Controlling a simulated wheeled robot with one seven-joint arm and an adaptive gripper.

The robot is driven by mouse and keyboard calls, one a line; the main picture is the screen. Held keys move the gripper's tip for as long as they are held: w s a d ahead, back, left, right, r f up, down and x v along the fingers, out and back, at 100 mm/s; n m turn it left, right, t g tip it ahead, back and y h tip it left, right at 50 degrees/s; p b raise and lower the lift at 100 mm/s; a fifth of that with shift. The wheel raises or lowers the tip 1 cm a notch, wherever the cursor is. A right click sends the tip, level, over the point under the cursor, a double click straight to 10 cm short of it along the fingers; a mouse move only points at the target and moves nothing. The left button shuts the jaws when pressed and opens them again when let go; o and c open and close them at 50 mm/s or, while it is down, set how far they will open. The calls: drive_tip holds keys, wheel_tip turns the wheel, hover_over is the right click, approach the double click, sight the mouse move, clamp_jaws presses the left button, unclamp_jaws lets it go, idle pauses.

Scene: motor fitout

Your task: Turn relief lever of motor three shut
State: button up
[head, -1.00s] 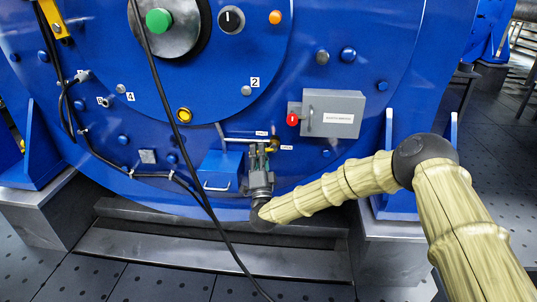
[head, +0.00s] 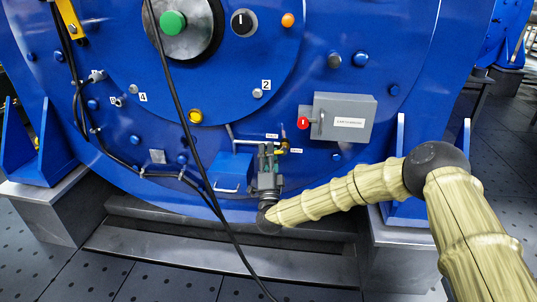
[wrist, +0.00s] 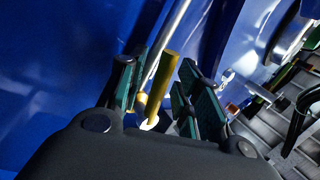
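A yellow lever (wrist: 163,82) shows in the wrist view between the two green-padded fingers of my gripper (wrist: 160,72), with a gap on each side. The fingers are apart and do not appear to press on it. Bright metal shows at the lever's lower end. In the head view, my gripper (head: 267,150) points up at the lower front of the blue motor (head: 330,195). A small yellow part (head: 284,146) shows just right of the fingertips, near two small white labels. The gripper partly hides the lever's mount, and its exact angle is unclear.
A blue box (head: 233,170) with a handle sits left of my gripper. A grey box (head: 345,118) with a red knob (head: 303,123) is to the upper right. A black cable (head: 178,105) hangs across the motor's front. A metal pipe (head: 245,141) runs near the fingertips.

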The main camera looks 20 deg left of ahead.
drive_tip(key=v, duration=1.2)
